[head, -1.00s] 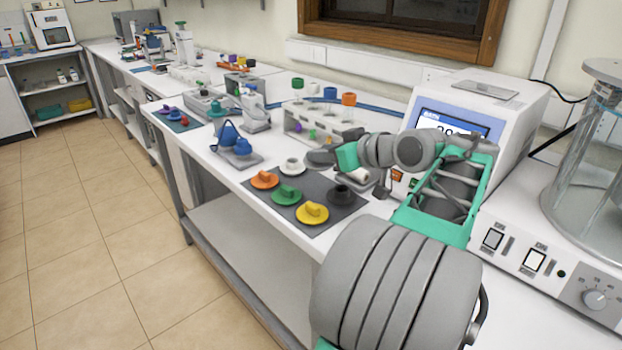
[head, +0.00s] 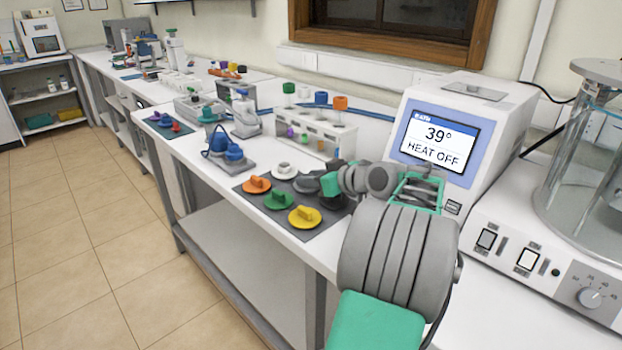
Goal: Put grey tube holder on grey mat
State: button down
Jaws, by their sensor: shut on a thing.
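My gripper (head: 312,184) is over the back part of the grey mat (head: 322,228), at the end of my arm reaching in from the right. It is shut on a grey piece, which appears to be the grey tube holder (head: 302,185). The fingers and wrist partly hide this holder. I cannot tell whether it touches the mat. On the mat lie a white holder (head: 285,171), an orange one (head: 257,185), a green one (head: 279,200), a yellow one (head: 305,216) and a black one (head: 333,201), which is partly under my gripper.
A white rack (head: 312,133) with colour-capped tubes stands behind the mat. A blue device (head: 234,152) stands to its left. A water bath (head: 440,140) reading 39° and HEAT OFF stands to the right.

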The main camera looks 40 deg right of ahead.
jog(key=c, duration=1)
grip_release()
jog(key=shift+o, duration=0.2)
jog(key=shift+r+p, duration=0.3)
jog(key=shift+p, duration=0.1)
jog(key=v, duration=1.2)
jog(key=shift+f, duration=0.1)
